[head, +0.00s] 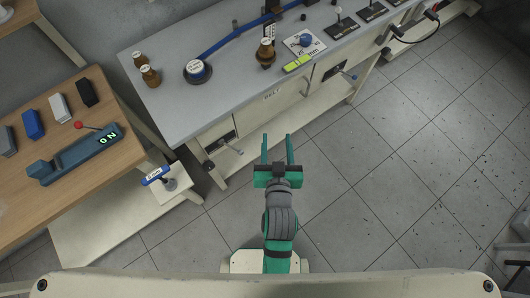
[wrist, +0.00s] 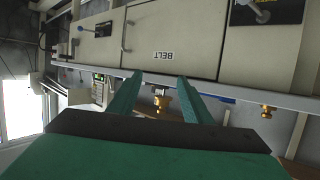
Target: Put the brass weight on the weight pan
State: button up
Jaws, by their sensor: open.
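A brass weight (head: 265,53) with a pale top stands near the front edge of the grey bench. A brass piece that seems to be the same one shows beyond the fingers in the wrist view (wrist: 161,103). Two more brass weights (head: 139,59) (head: 151,76) stand at the bench's left end. A round dark pan with a labelled top (head: 197,71) sits at the left end of a blue beam and looks like the weight pan; its label is unreadable. My gripper (head: 278,137) is open and empty, in front of the bench, fingers pointing toward it, apart from every weight.
The bench (head: 165,105) has a front panel marked BELT. A yellow-green device (head: 297,64) and a card with a blue knob (head: 305,41) lie right of the nearer weight. A wooden table (head: 105,166) stands left.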

jog(key=s+a+t, duration=0.1)
jog(key=s+a, duration=0.2)
jog(key=s, duration=1.8)
jog(key=shift+a+r, duration=0.2)
jog(key=shift+r, duration=0.15)
jog(key=shift+c, duration=0.7)
